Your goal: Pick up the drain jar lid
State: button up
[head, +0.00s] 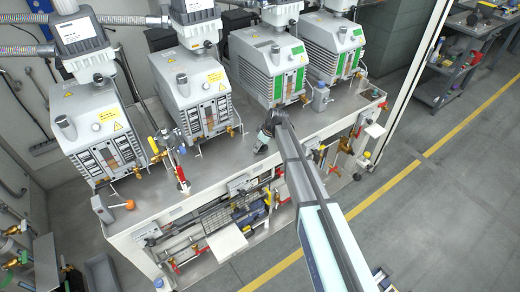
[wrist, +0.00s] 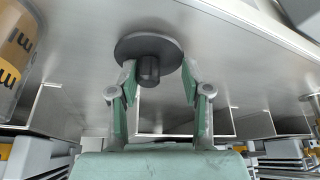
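The drain jar lid (wrist: 128,48) is a dark grey round disc with a short dark knob facing my gripper. It is at the metal bench surface in the upper middle of the wrist view. My gripper (wrist: 157,82) has its green-padded fingers apart, one on each side of the knob. The left finger looks close to the knob, with a clear gap on the right; I cannot tell whether the left one touches. In the head view my gripper (head: 267,132) is at the bench's front edge, and I cannot make out the lid there.
A clear jar with an orange label (wrist: 18,50) stands close on the left in the wrist view. Several grey vacuum pumps (head: 206,95) stand along the metal bench (head: 235,150). A small bottle (head: 321,98) stands right of my gripper. Valves and trays fill the shelf below.

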jog(key=shift+w+d+f, duration=0.1)
jog(key=shift+d, duration=0.05)
jog(key=shift+c, duration=0.2)
jog(key=shift+r, duration=0.2)
notch_tip(320, 180, up, 19)
jog(key=b, duration=0.4)
jog(key=w+d+f+p, duration=0.6)
jog(key=w+d+p, duration=0.1)
jog(key=d, duration=0.3)
jog(key=shift+d, duration=0.25)
jog(key=shift+f, duration=0.1)
